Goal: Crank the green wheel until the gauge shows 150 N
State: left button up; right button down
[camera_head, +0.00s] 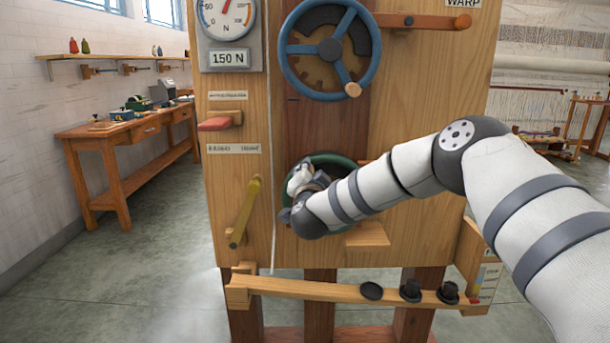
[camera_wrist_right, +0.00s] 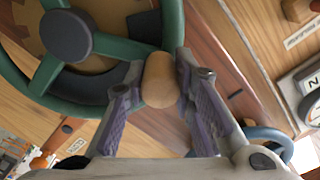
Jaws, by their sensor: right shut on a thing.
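The green wheel (camera_head: 335,160) is low on the wooden panel, mostly hidden by my right gripper and forearm. In the right wrist view its green rim, spokes and dark hub (camera_wrist_right: 66,35) show. My right gripper (camera_head: 305,182) is shut on the wheel's wooden crank knob (camera_wrist_right: 160,80), one finger on each side. The round gauge (camera_head: 222,20) is cut off at the top edge; its needle points up and slightly right, but I cannot read the exact value. A plate reading "150 N" (camera_head: 230,58) is below the dial. My left gripper is out of view.
A blue wheel (camera_head: 330,48) with a wooden knob is above the green one. A red-tipped lever (camera_head: 215,124) and a yellow lever (camera_head: 245,212) are at left. A wooden beam (camera_head: 330,290) with black knobs crosses below. A workbench (camera_head: 110,135) stands left, with clear floor between.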

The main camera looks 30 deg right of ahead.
jog(key=shift+s+d+r+m, duration=0.2)
jog(key=shift+d+r+m, duration=0.2)
jog(key=shift+r, duration=0.1)
jog(key=shift+d, duration=0.1)
jog(key=c, duration=1.3)
grip_release()
jog(key=shift+s+f, duration=0.1)
jog(key=shift+c, duration=0.2)
jog(key=shift+f, duration=0.1)
jog(key=v, duration=1.2)
